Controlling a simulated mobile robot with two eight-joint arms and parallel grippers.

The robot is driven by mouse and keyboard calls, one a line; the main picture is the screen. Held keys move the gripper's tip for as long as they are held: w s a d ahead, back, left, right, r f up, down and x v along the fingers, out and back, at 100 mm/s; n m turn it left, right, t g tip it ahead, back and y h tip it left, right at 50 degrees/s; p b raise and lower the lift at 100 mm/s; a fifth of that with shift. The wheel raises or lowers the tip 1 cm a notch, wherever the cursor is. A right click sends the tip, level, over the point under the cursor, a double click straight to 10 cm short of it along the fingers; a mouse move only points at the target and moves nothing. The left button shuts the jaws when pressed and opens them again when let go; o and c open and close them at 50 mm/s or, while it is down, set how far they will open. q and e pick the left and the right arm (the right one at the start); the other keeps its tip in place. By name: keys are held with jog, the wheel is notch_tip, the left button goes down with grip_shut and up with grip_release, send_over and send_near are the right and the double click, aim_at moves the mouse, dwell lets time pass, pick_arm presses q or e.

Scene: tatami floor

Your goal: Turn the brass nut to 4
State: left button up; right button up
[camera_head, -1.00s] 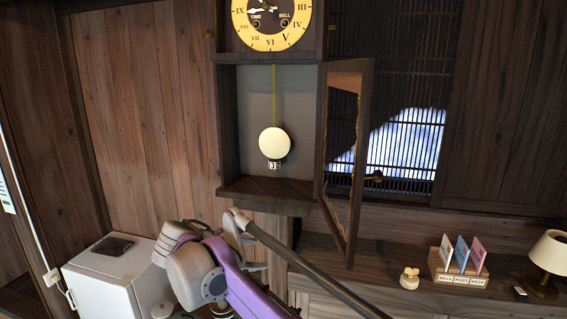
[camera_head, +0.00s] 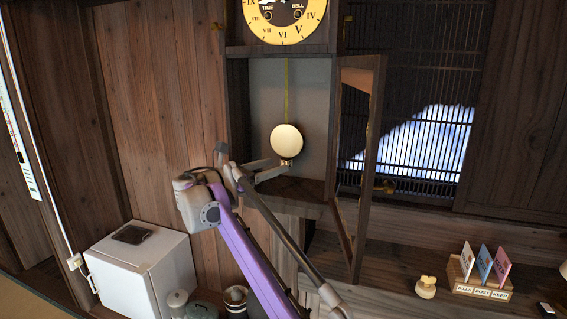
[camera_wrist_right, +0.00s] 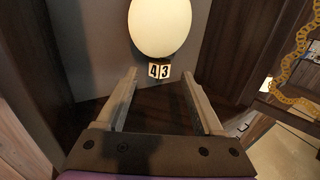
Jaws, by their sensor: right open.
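The pendulum's round pale bob (camera_head: 286,141) hangs in the open clock case, and it fills the top of the right wrist view (camera_wrist_right: 160,26). Just under it is the small nut with white number faces (camera_wrist_right: 159,71); 4 shows on the left face and 3 on the right. Its brass colour is not clear. My right gripper (camera_head: 270,169) is at the case opening, just below the bob. In the right wrist view its open fingers (camera_wrist_right: 158,78) point at the nut, one to each side, with nothing held. Contact cannot be told. My left gripper is out of view.
The clock's glazed door (camera_head: 366,165) stands open to the right of my right arm. The case floor (camera_head: 300,190) lies below the bob. A white box-like cabinet (camera_head: 140,268) stands lower left. A card holder (camera_head: 480,280) sits on the right shelf.

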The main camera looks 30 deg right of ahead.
aim_at(281, 163)
jog(key=shift+w+d, duration=0.2)
jog(key=shift+d, duration=0.9)
jog(key=shift+w+d, duration=0.2)
jog(key=shift+d, duration=0.85)
grip_shut()
